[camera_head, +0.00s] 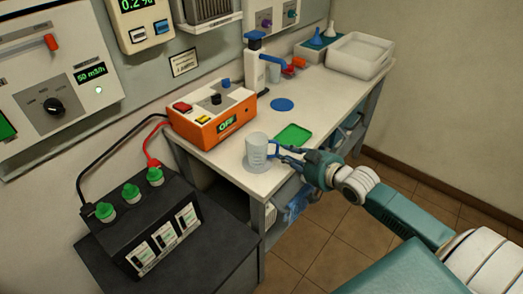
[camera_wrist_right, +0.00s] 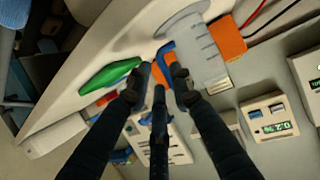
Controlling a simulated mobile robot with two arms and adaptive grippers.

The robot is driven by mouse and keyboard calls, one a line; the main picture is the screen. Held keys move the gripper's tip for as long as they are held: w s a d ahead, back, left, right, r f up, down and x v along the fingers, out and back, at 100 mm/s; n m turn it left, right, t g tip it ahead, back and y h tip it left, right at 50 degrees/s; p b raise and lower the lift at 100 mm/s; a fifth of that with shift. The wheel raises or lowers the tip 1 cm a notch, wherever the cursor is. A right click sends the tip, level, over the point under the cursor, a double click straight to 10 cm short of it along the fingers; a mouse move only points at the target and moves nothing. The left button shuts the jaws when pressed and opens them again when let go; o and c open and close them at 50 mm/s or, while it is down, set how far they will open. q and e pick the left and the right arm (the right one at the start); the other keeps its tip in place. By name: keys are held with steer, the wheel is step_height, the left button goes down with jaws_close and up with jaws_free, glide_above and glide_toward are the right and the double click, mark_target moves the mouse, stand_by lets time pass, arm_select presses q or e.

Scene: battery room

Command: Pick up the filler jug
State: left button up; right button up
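The filler jug (camera_head: 257,152), a translucent measuring jug with a blue handle, stands upright near the front edge of the white bench (camera_head: 235,160). My right gripper (camera_head: 281,150) is at its handle side, reaching in from the right. In the right wrist view, the jug (camera_wrist_right: 207,50) shows graduation marks, and its blue handle (camera_wrist_right: 166,60) lies at the tips of my gripper (camera_wrist_right: 161,80). The fingers are spread apart, with the handle in the gap between them. I cannot tell whether they touch it. My left gripper is not in view.
An orange charger (camera_head: 211,117) stands left of the jug. A green lid (camera_head: 294,134) and a blue disc (camera_head: 283,104) lie behind it. A white dispenser (camera_head: 255,66) and a pale tray (camera_head: 359,56) are farther back. A black battery (camera_head: 150,232) is front left.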

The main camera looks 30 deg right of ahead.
steer(key=x, duration=0.3)
steer(key=shift+w+a, duration=0.1)
steer(key=shift+w, duration=0.3)
steer(key=shift+s, duration=0.1)
jaws_close()
steer(key=shift+r, duration=0.2)
